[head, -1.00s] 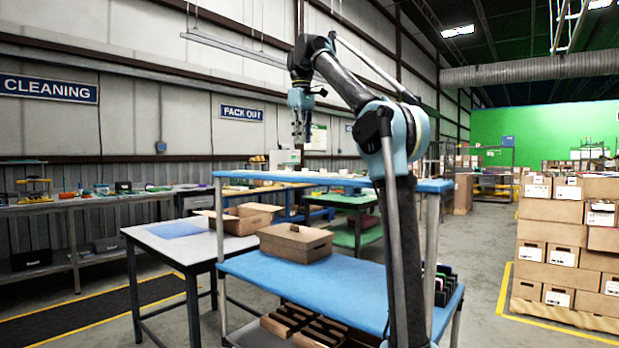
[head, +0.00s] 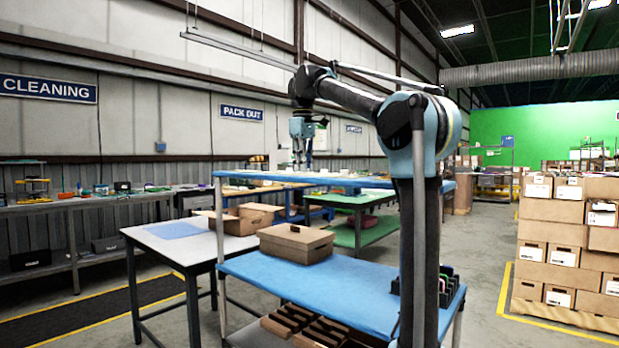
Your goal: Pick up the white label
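My gripper (head: 302,158) points down at the upper left of my arm in the head view. Its fingertips are near the top shelf (head: 232,175) of the blue workstation. They are too small and dark to tell whether they are open or shut, and I see nothing clearly held. I cannot pick out a single loose white label on the shelf. White labels (head: 564,257) show on the fronts of the stacked cartons at the right, well away from my gripper.
A lidded brown carton (head: 296,243) sits on the blue lower shelf (head: 340,293). An open carton (head: 248,218) is on the grey table (head: 190,247) at left. Dark holders (head: 446,283) stand at the shelf's right end. Floor at the right is clear up to the carton stack.

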